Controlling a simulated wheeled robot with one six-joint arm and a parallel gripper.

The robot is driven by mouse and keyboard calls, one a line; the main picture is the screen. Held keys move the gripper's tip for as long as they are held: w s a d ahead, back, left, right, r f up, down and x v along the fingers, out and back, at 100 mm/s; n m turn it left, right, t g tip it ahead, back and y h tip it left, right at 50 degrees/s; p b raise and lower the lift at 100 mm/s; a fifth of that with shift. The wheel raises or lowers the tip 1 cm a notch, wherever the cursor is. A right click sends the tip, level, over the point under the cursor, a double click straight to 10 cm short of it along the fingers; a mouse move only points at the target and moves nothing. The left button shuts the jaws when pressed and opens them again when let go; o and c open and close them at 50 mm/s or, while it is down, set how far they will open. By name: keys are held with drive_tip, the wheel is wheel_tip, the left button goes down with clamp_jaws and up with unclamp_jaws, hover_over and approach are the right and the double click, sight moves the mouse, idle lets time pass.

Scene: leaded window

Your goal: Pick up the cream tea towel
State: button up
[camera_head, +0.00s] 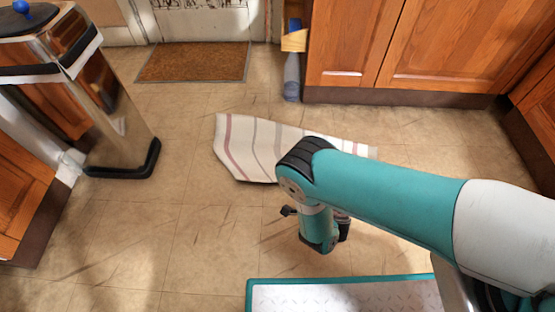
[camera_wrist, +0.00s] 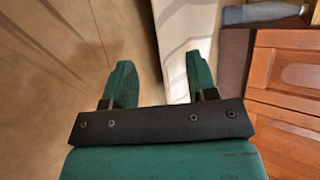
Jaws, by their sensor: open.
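The cream tea towel (camera_head: 240,146) lies spread on the tiled floor in the head view, with red and grey stripes. My arm hides part of its right side. In the wrist view the towel (camera_wrist: 183,30) runs from the top edge down to behind my right finger, its lower end hidden. My gripper (camera_wrist: 160,82) is open and empty, with its two green fingers apart and bare floor and the towel's edge showing between them. In the head view my arm's end is on the near side of the towel, and the fingertips are hard to make out.
Wooden cabinets (camera_head: 452,50) stand at the back right, with a grey-blue object (camera_head: 292,76) against their left end. A brown doormat (camera_head: 195,62) lies at the back. A shiny metal bin (camera_head: 112,115) stands at left. Floor left of the towel is clear.

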drive_tip(key=b+x, duration=1.1)
drive_tip(key=b, duration=0.2)
drive_tip(key=shift+w+f, duration=0.1)
drive_tip(key=shift+f, duration=0.3)
drive_tip(key=shift+w+a+f+b, duration=0.1)
drive_tip(key=shift+w+a+b, duration=0.1)
drive_tip(key=shift+w+b, duration=0.15)
drive_tip(key=b+x, duration=0.4)
drive_tip(key=shift+d, duration=0.1)
drive_tip(key=shift+w+a+f+b, duration=0.15)
drive_tip(key=shift+w+a+b, duration=0.15)
drive_tip(key=shift+w, duration=0.15)
clamp_jaws()
